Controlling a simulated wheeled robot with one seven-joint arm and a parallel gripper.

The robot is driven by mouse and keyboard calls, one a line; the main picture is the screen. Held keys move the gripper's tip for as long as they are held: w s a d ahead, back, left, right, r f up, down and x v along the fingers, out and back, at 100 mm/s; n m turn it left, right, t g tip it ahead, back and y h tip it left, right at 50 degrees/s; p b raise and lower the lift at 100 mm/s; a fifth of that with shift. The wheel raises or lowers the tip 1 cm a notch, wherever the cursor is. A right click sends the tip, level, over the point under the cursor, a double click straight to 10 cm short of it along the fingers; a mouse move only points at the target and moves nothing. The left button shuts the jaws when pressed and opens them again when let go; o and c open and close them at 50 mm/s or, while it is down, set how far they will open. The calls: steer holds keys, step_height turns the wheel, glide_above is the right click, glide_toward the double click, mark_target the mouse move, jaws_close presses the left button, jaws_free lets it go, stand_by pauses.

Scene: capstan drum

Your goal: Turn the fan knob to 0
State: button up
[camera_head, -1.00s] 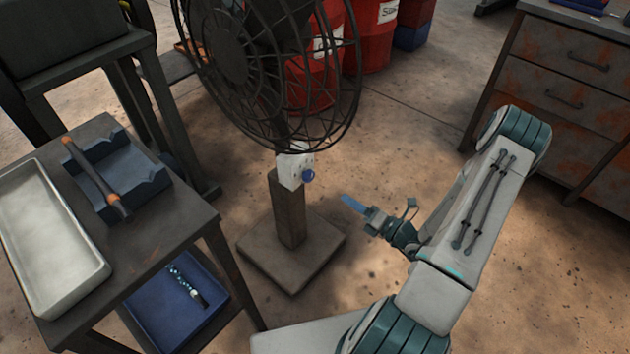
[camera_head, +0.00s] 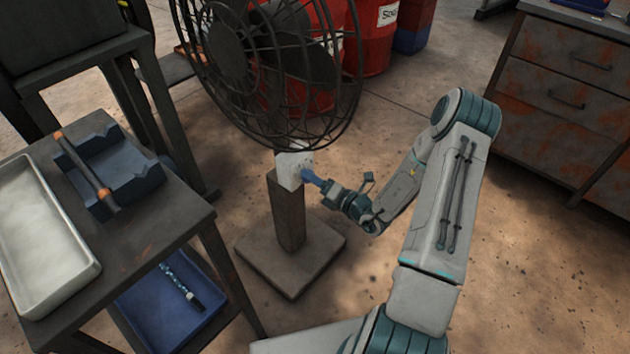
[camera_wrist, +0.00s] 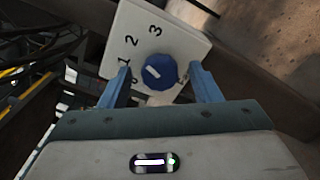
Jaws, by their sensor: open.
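The fan (camera_head: 265,70) stands on a post with a square base. Its white control box (camera_head: 291,166) sits at the top of the post, under the cage. In the wrist view the blue fan knob (camera_wrist: 158,73) is on the white panel (camera_wrist: 180,35), with a light pointer mark and the numerals 1, 2 and 3 visible; a 0 near the left finger is partly hidden. My gripper (camera_wrist: 160,80) is open, with one blue finger on each side of the knob. I cannot tell whether the fingers touch it. In the head view my gripper (camera_head: 306,176) covers the knob.
A dark metal table (camera_head: 145,235) at left holds a white tray (camera_head: 40,250) and a blue holder (camera_head: 125,175) with an orange-ended tool. A blue bin (camera_head: 170,315) is below. Red drums (camera_head: 370,35) stand behind the fan. A rusty drawer cabinet (camera_head: 560,75) is at right.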

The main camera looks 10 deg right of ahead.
steer(key=c, duration=1)
steer(key=shift+n, duration=0.4)
steer(key=shift+s+n+p, duration=0.1)
steer(key=shift+n+p, duration=0.7)
steer(key=shift+n, duration=6.7)
